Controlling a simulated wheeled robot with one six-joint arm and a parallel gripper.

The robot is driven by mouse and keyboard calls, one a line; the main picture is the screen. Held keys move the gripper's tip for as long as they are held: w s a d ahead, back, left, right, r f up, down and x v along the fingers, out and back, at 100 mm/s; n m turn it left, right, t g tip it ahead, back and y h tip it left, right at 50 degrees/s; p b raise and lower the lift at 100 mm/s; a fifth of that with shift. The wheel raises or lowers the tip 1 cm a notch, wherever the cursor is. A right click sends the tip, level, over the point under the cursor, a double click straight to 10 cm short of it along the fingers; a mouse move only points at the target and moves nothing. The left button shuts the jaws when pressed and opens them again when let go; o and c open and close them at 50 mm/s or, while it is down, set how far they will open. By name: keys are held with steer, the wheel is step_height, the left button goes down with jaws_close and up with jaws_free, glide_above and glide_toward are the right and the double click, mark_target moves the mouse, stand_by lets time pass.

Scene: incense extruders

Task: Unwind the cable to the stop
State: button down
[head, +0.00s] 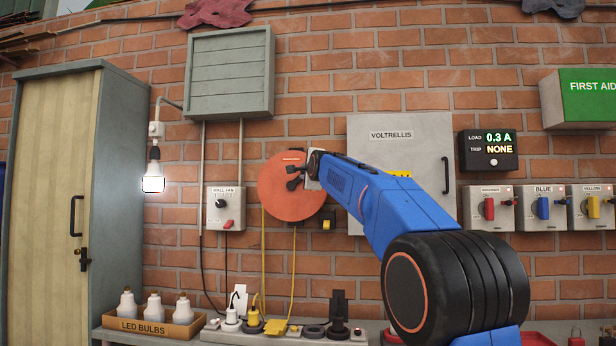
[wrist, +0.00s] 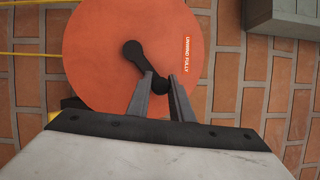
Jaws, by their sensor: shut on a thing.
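The cable reel is an orange disc (head: 280,205) on the brick wall, left of the grey panel. My gripper (wrist: 161,83) is shut on the crank's knob at the crank's lower right end in the wrist view. In the head view my gripper (head: 298,178) is at the disc's right part. The yellow cable (head: 264,260) hangs from the reel in two runs down to the bench.
A bench (head: 375,330) below holds a power strip (head: 275,328), plugs and a box of LED bulbs (head: 155,326). A wall fan switch (head: 225,208) is left of the reel. The grey Voltrellis panel (head: 420,135) is close on the right.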

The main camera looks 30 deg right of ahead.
steer(key=w+a+r+n+g, duration=0.2)
steer(key=w+a+n+g, duration=0.1)
steer(key=n, duration=0.5)
steer(key=shift+w+a+r+n+g+h, duration=0.3)
steer(key=shift+a+n+g+h, duration=0.15)
steer(key=shift+a, duration=0.65)
steer(key=c, duration=1.6)
jaws_free()
steer(key=shift+o, duration=0.2)
